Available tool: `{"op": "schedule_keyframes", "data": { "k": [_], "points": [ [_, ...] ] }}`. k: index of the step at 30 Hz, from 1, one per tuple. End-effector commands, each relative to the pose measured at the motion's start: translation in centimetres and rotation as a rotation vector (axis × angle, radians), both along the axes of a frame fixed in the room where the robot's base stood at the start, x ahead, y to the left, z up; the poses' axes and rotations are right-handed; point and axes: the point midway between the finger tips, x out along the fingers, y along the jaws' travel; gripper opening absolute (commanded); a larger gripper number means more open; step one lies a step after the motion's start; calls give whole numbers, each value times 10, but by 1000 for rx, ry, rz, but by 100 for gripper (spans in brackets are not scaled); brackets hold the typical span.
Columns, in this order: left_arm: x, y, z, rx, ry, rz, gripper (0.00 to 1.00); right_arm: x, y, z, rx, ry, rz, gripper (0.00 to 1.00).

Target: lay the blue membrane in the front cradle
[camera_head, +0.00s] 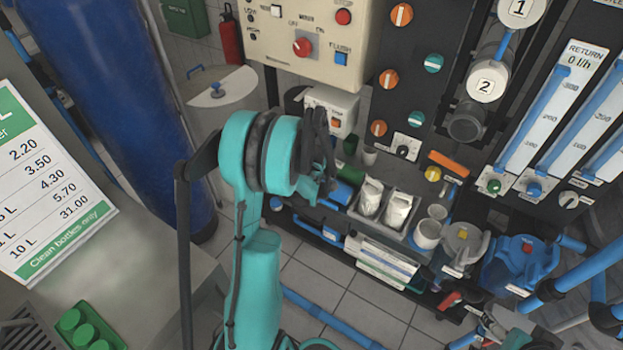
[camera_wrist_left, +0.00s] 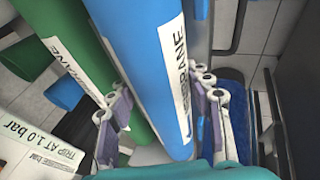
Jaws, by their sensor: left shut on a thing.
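The blue membrane (camera_wrist_left: 150,60) is a long blue cylinder with a white lettered label in the left wrist view. It runs between the two fingers of my left gripper (camera_wrist_left: 162,105), which is shut on it. In the head view my left gripper (camera_head: 325,188) is low in front of the rack, partly hidden by its own wrist. A blue piece (camera_head: 346,193) shows just beside its fingers. My right gripper cannot be made out. I cannot clearly pick out the front cradle in either view.
A green cylinder (camera_wrist_left: 68,60) with a white label lies close beside the blue membrane. A grey bin (camera_head: 388,214) with silvery pouches and white cups (camera_head: 427,234) stand right of the gripper. A large blue tank (camera_head: 125,90) stands at left. Tiled floor (camera_head: 350,310) is open in front.

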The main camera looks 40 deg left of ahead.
Motion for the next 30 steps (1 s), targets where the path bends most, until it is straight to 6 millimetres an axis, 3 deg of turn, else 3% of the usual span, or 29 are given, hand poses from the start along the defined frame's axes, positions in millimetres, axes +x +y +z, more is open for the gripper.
{"op": "schedule_keyframes", "data": {
  "k": [11, 12, 15, 25, 30],
  "points": [
    [-1, -1, -6, -3, 1, 1, 8, 0, 0, -4, 0, 0, 0, 76],
    [-1, -1, -6, -3, 2, 1, 53, 0, 0, -5, 0, 0, 0, 76],
    [-1, -1, -6, -4, 1, 0, 75, 0, 0, -5, 0, 0, 0, 76],
    [-1, -1, -4, -1, 1, 0, 75, 0, 0, -4, 0, 0, 0, 76],
    [-6, -6, 10, -1, 1, -1, 75, 0, 0, -4, 0, 0, 0, 76]
  ]
}}
